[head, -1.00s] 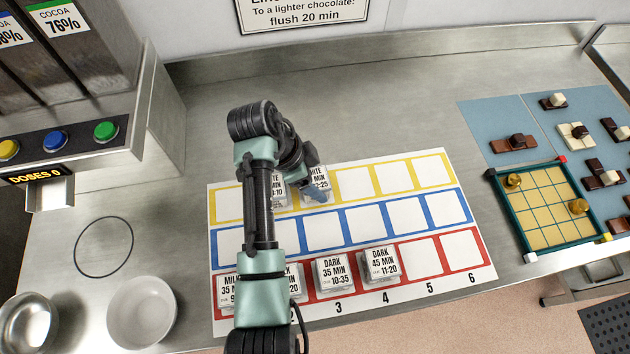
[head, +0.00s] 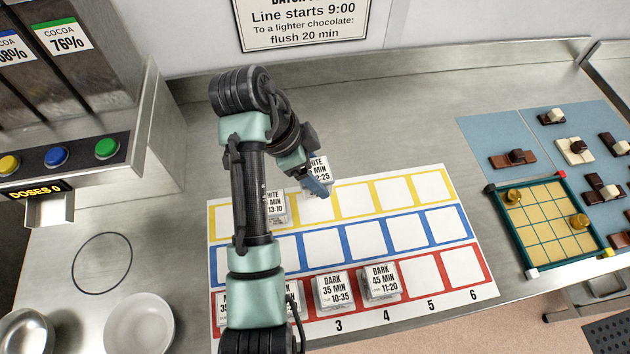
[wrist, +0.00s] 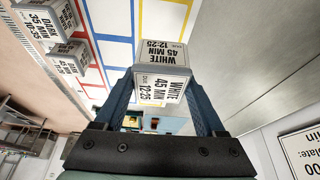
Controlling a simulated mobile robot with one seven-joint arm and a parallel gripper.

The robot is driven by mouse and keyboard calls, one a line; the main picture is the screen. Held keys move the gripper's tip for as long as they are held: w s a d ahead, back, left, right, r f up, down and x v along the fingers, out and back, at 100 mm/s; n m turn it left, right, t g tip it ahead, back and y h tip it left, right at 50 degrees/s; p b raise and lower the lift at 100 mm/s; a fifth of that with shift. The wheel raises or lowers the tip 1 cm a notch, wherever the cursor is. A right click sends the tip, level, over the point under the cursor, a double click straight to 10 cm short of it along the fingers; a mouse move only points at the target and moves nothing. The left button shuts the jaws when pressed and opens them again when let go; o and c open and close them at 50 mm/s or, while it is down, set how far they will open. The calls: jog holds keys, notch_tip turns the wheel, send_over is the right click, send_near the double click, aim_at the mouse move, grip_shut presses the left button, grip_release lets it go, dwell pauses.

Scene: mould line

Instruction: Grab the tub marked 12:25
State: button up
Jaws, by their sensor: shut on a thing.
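The tub marked WHITE 45 MIN 12:25 (head: 319,167) is at the yellow row of the planning mat (head: 478,294) in the head view, partly hidden by my gripper (head: 316,186). In the wrist view the tub (wrist: 162,88) sits between my two blue fingers (wrist: 161,98), its 12:25 labels readable on two faces. My gripper is shut on it. The tub appears raised above the mat, with the yellow cell below it showing bare.
A white tub marked 13:10 (head: 274,206) stands just left in the yellow row. Several tubs, including Dark 10:35 (head: 334,291) and Dark 11:20 (head: 381,282), stand in the red row. The blue row's visible cells are empty. A game board (head: 544,268) lies at right.

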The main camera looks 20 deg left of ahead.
aim_at(316, 171)
notch_tip(316, 171, up, 8)
jog(key=p, duration=0.7)
jog(key=shift+d+f, duration=0.1)
